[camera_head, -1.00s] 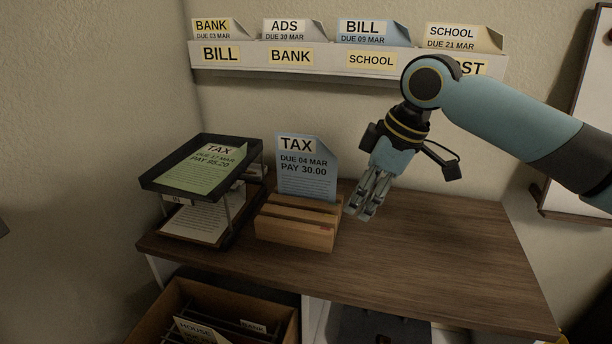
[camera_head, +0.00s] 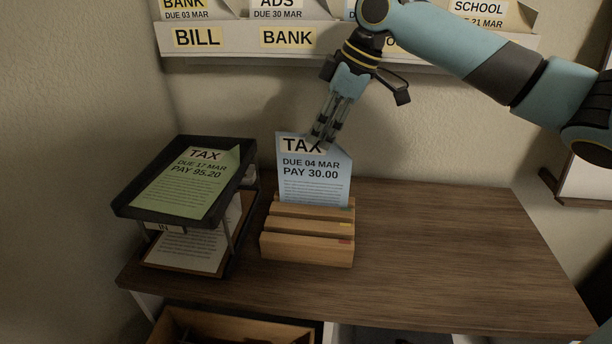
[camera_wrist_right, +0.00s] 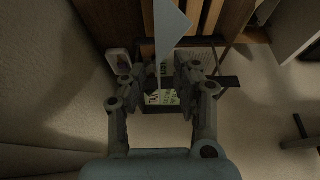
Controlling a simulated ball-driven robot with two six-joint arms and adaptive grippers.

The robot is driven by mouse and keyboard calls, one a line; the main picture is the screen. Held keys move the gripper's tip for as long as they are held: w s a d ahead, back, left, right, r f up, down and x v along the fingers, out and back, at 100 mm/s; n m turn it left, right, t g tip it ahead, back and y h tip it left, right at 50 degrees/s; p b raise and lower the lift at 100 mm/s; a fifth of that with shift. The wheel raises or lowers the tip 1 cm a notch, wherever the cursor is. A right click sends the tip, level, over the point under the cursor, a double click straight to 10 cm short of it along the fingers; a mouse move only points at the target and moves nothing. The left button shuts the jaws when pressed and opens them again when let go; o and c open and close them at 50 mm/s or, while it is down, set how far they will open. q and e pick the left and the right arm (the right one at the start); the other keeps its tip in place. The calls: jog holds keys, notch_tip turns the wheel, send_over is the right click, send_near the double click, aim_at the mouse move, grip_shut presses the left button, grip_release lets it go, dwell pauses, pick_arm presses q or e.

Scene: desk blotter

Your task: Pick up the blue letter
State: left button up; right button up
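The blue letter (camera_head: 315,180), marked TAX, DUE 04 MAR, PAY 30.00, stands upright in the wooden letter rack (camera_head: 308,248). My right gripper (camera_head: 323,138) points down at the letter's top right edge, and its fingers cover the end of the word TAX. In the right wrist view the letter (camera_wrist_right: 171,25) is seen nearly edge-on, its tip reaching between the fingers (camera_wrist_right: 165,76). The fingers are apart with a gap between them; I cannot tell whether either touches the paper. My left gripper is not in view.
A black two-level tray (camera_head: 130,207) with a green TAX letter (camera_head: 190,183) on top stands left of the rack. A wall shelf (camera_head: 225,38) with labelled letters is behind. The desk (camera_head: 450,260) is clear on the right. An open box (camera_head: 235,325) is below.

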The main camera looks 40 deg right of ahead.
aim_at(307, 162)
jog(key=x, duration=0.8)
jog(key=shift+w+b, duration=0.15)
jog(key=shift+b, duration=0.15)
jog(key=shift+d, duration=0.1)
jog(key=shift+c, duration=0.4)
grip_shut()
